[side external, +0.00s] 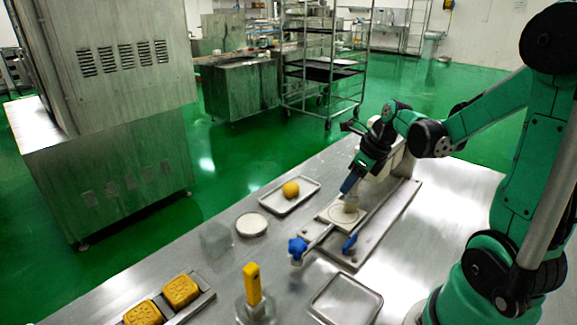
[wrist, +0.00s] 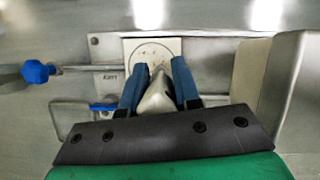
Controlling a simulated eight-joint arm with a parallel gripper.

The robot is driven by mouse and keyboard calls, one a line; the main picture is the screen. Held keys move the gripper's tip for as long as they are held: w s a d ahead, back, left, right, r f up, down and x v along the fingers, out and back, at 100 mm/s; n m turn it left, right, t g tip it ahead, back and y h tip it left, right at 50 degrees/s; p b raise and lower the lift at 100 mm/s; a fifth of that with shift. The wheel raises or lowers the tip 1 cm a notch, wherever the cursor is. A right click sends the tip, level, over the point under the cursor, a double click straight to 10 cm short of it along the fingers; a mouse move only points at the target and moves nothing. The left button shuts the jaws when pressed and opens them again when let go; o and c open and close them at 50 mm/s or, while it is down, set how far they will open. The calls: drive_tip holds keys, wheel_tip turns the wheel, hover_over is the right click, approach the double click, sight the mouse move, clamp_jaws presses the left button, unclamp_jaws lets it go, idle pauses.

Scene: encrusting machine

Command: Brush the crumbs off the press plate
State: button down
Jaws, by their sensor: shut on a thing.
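The press plate (wrist: 136,46) is a pale square with a round ring on it, on a metal base; it also shows in the side view (side external: 332,214). A few tiny dark specks, perhaps crumbs, show on it in the wrist view. My gripper (side external: 350,184) points down over the plate, its blue fingers (wrist: 160,66) shut on a brush (wrist: 157,96) with a grey, tapering body. In the side view the brush's pale lower end (side external: 343,199) is at the plate; I cannot tell whether it touches. The fingers hide part of the brush.
A lever with a blue knob (side external: 297,248) sticks out left of the press, and a blue handle (side external: 349,243) lies along its base. A tray with a yellow ball (side external: 291,189), a white round dish (side external: 251,224), an empty tray (side external: 346,300) and a yellow-handled tool (side external: 252,284) stand nearby.

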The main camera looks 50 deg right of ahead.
drive_tip(key=shift+s, duration=0.85)
drive_tip(key=shift+a, duration=1.5)
drive_tip(key=shift+w+a, duration=0.1)
drive_tip(key=shift+a, duration=0.05)
drive_tip(key=shift+w, duration=2.4)
wheel_tip(320, 180, up, 8)
